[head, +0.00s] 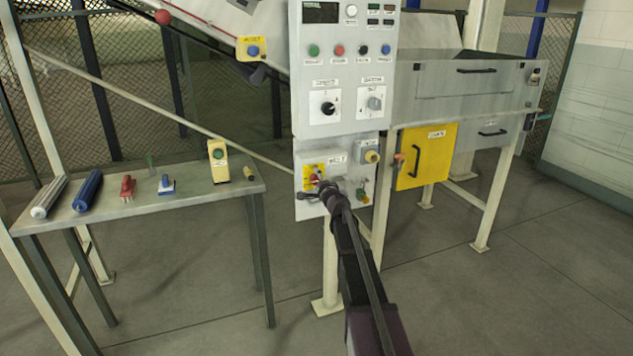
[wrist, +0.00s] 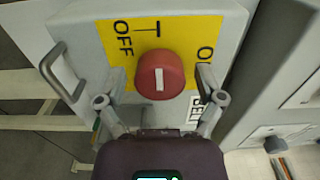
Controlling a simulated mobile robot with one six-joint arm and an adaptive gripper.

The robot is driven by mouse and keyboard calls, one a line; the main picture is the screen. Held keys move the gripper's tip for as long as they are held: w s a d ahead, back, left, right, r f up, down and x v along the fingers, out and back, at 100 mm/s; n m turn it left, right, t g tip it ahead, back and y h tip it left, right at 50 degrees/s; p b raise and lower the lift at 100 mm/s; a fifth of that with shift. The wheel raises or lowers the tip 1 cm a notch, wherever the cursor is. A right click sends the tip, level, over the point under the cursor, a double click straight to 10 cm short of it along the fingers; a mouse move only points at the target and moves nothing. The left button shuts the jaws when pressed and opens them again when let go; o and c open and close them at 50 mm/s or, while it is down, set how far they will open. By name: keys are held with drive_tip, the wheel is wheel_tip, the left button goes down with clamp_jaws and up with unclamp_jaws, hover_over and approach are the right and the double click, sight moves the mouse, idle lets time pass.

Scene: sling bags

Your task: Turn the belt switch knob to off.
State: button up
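The belt switch is a round red knob (wrist: 160,76) with a white line, on a yellow plate (wrist: 205,30). The plate reads OFF on the left and a partly hidden word starting with O on the right. The white line stands upright in the wrist view, between the two words. My gripper (wrist: 160,84) is open, one finger on each side of the knob and apart from it. In the head view my gripper (head: 318,190) is at the lower panel box, in front of the yellow plate (head: 312,170), and partly hides the knob.
A metal handle (wrist: 62,72) sticks out left of the plate. Above is a control panel (head: 345,75) with buttons and knobs. A yellow door (head: 425,157) is to the right. A table (head: 140,200) with rollers and tools stands left.

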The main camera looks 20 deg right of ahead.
drive_tip(key=shift+s, duration=0.2)
drive_tip(key=s, duration=1.1)
drive_tip(key=shift+s+d, duration=0.2)
drive_tip(key=shift+s, duration=0.2)
idle(0.4)
drive_tip(key=s+a+f+n+g+y, duration=0.3)
drive_tip(key=s+a+f+n+g, duration=0.25)
drive_tip(key=a, duration=0.45)
drive_tip(key=s+a+f+n+g+y, duration=0.3)
drive_tip(key=s+a+f+n+g, duration=0.15)
drive_tip(key=s+a+n, duration=0.4)
drive_tip(key=s+f+n+g+h, duration=0.2)
drive_tip(key=s+f+g+h, duration=0.15)
drive_tip(key=s, duration=0.55)
drive_tip(key=s+f+n+g+h, duration=0.1)
drive_tip(key=s+f+g+h, duration=0.2)
drive_tip(key=s+f+g, duration=0.35)
wheel_tip(320, 180, up, 26)
drive_tip(key=s+t+p, duration=0.1)
drive_tip(key=t+p, duration=0.1)
drive_tip(key=p, duration=2.2)
drive_tip(key=shift+a, duration=0.3)
